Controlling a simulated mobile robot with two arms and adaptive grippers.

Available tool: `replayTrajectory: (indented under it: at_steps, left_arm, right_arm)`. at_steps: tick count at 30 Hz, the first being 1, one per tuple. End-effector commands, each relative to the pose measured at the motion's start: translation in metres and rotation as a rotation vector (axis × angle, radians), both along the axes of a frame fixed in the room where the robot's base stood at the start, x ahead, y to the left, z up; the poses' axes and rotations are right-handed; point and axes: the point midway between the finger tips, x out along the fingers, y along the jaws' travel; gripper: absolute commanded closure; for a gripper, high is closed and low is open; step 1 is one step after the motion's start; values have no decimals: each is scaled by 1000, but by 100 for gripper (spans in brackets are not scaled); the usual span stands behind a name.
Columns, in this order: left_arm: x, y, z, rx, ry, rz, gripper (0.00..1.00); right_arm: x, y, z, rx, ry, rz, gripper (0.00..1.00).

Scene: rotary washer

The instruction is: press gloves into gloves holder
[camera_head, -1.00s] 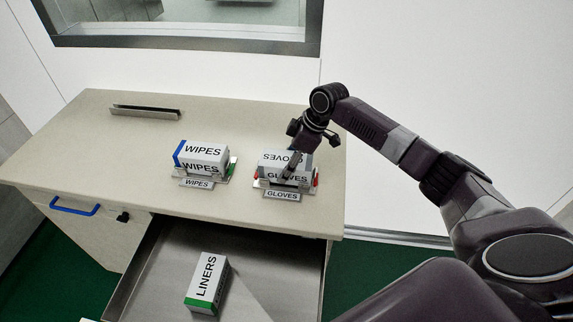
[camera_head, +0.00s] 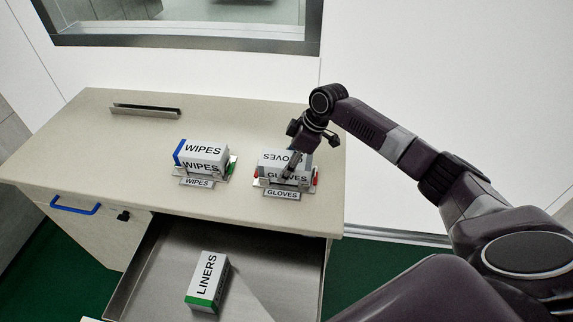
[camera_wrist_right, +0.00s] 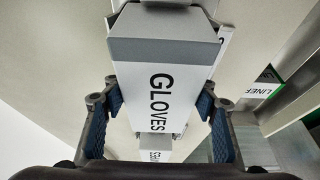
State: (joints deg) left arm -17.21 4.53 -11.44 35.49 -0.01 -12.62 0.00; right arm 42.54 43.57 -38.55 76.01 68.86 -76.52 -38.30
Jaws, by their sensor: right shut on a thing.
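The gloves box (camera_head: 270,158), white and grey with GLOVES lettering, sits upright at the gloves holder (camera_head: 282,194), which has a GLOVES label plate and red parts at its sides. My right gripper (camera_head: 291,172) reaches down onto the box from the right. In the right wrist view, its blue-padded fingers (camera_wrist_right: 160,108) are on either side of the gloves box (camera_wrist_right: 165,75), shut on it. The gripper and box hide much of the holder, so I cannot tell how deep the box sits. My left gripper is not in view.
A wipes box (camera_head: 202,155) stands in its labelled holder to the left. A liners box (camera_head: 207,279) lies in the open drawer (camera_head: 160,262) below. A metal channel (camera_head: 145,112) is at the back of the counter (camera_head: 90,150). The counter's left part is clear.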

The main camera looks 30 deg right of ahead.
Motion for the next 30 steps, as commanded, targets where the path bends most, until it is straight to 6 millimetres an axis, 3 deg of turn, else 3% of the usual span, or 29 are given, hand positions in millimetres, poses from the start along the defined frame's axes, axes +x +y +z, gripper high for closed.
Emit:
replayTrajectory:
  at_steps: [23,24,30]
  left_arm:
    - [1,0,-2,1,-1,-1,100]
    - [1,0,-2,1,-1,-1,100]
    - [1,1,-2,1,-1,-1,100]
  right_arm:
    - [0,0,-6,-1,2,0,79]
    - [-1,0,-7,-1,2,0,43]
    - [0,0,-6,0,1,0,26]
